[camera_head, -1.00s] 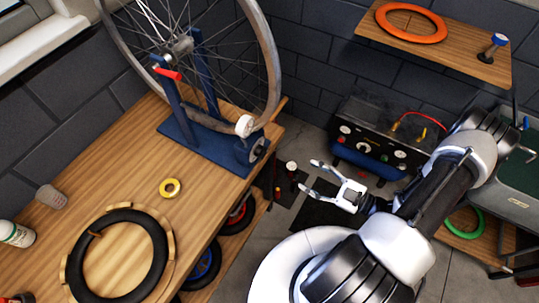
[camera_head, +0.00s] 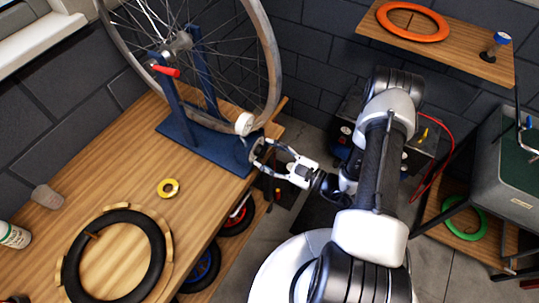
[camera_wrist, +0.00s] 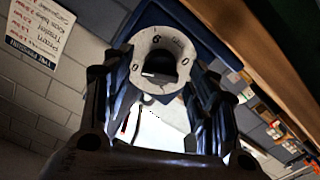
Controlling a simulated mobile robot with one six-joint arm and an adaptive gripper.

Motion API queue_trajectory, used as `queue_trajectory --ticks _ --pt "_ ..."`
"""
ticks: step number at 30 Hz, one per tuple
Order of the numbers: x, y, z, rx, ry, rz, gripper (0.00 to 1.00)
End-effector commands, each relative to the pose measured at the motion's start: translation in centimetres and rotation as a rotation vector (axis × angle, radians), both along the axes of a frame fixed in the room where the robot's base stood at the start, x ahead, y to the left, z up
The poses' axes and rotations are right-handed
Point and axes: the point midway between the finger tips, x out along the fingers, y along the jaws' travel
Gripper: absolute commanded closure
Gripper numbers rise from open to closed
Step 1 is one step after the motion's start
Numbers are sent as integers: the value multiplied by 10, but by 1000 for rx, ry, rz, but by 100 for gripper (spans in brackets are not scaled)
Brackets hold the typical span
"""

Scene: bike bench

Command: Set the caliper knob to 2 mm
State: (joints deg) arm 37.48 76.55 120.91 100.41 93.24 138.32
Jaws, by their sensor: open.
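In the wrist view, a pale round dial (camera_wrist: 143,47) with dark numerals and a dark centre lies ahead, between the two fingers. A 6 seems to show near its top and a 0 at its right; the set value is not clear. My gripper (camera_wrist: 158,82) is open around the line to the dial; contact cannot be told. In the head view, my gripper (camera_head: 257,154) reaches the right end of the blue truing stand (camera_head: 200,146), its fingers overlapping the dark round part there. A white round part (camera_head: 244,123) sits just above, beside the wheel.
The bicycle wheel (camera_head: 273,70) stands in the stand on the wooden bench (camera_head: 205,196). Below my arm is a dark machine with a red cable (camera_head: 446,155).

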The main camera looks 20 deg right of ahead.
Motion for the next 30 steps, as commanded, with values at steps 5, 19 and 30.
queue_trajectory --ticks 5,19,30 --pt "0 0 0 0 0 0 47" --pt "0 0 0 0 0 0 77" --pt "0 0 0 -5 -5 0 91"
